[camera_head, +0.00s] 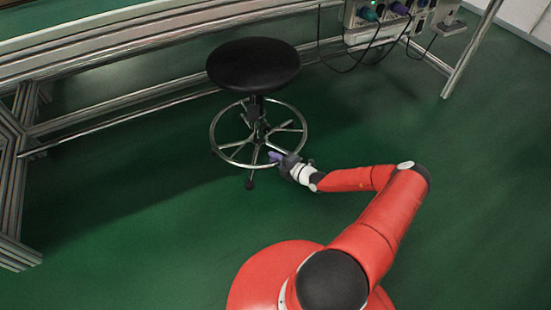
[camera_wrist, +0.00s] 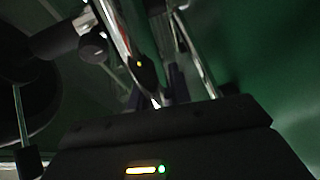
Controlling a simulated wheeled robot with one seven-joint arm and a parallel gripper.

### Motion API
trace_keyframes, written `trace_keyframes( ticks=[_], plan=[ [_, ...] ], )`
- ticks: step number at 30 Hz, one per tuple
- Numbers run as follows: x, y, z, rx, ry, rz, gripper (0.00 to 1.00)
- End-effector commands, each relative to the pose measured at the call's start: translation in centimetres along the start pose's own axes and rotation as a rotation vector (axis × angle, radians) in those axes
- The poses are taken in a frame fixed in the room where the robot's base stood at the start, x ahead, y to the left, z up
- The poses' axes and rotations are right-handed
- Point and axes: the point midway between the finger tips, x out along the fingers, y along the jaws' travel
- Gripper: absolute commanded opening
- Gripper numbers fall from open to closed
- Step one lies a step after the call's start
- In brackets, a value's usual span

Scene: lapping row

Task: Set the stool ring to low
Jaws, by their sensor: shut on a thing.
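The stool has a round black seat (camera_head: 253,65) and a chrome foot ring (camera_head: 217,125) around its column, below the seat. My gripper (camera_head: 275,156) is at the near right side of the ring, low above the floor. In the wrist view the ring's chrome tube (camera_wrist: 115,35) runs down to the gripper (camera_wrist: 160,95), which is shut on it. The exact contact is dark and partly hidden by the gripper body. I cannot read the ring's height setting on the column.
A metal-framed bench (camera_head: 130,50) stands behind the stool, with its lower rail passing near it. A socket panel with cables (camera_head: 385,15) hangs at the top right. The green floor (camera_head: 130,200) is clear to the left and right.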

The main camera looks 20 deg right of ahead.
Motion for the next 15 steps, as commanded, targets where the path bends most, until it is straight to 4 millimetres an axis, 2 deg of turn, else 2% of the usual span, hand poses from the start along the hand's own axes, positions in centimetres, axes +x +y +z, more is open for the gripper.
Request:
trace_keyframes(
  ticks=[1, 2, 6, 15],
  plan=[
    [-0.05, -0.64, 0.02, 0.004, -0.001, -0.013, 0.0],
    [-0.06, -0.66, 0.02, 0.004, -0.002, -0.014, 0.24],
    [-0.06, -0.6, 0.02, 0.003, -0.001, -0.012, 0.41],
    [-0.23, -0.37, 0.02, 0.002, -0.001, -0.008, 0.41]
  ],
)
